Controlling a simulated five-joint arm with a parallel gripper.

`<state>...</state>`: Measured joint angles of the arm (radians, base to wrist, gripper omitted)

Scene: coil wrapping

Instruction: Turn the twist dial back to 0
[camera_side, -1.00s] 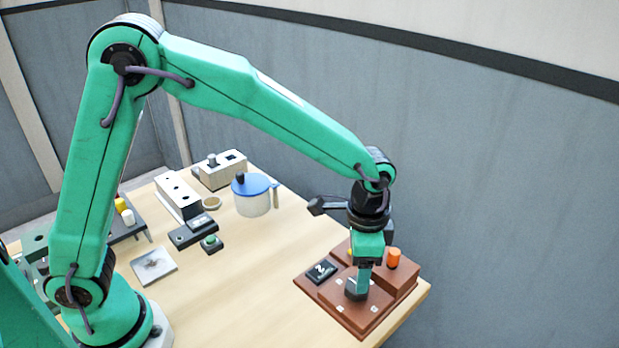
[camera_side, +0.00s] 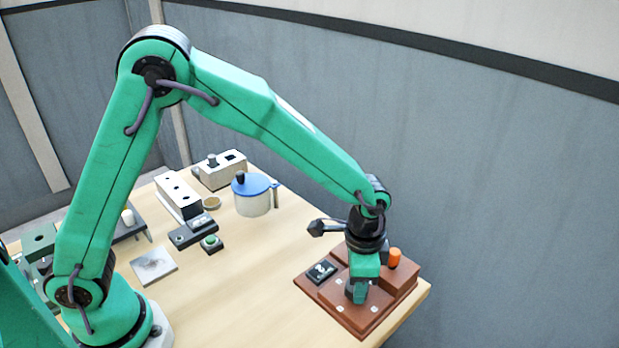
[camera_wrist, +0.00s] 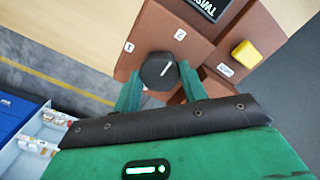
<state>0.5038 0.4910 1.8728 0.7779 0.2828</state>
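The twist dial (camera_wrist: 156,71) is a dark, many-sided knob on the brown board (camera_wrist: 215,45) in the wrist view. Its white mark points to the upper right. Small white labels sit around it, one at upper left (camera_wrist: 129,47), one above (camera_wrist: 180,35) and one at right (camera_wrist: 226,70); the digits are hard to read. My gripper (camera_wrist: 160,78) has its green fingers either side of the dial, apart, with little clearance; contact is not clear. In the side view, my gripper (camera_side: 356,292) is low over the board (camera_side: 330,306) and hides the dial.
A blue-lidded pot (camera_side: 253,200), a grey plate (camera_side: 154,266) and small fixtures (camera_side: 192,233) stand further left. The table's middle is clear.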

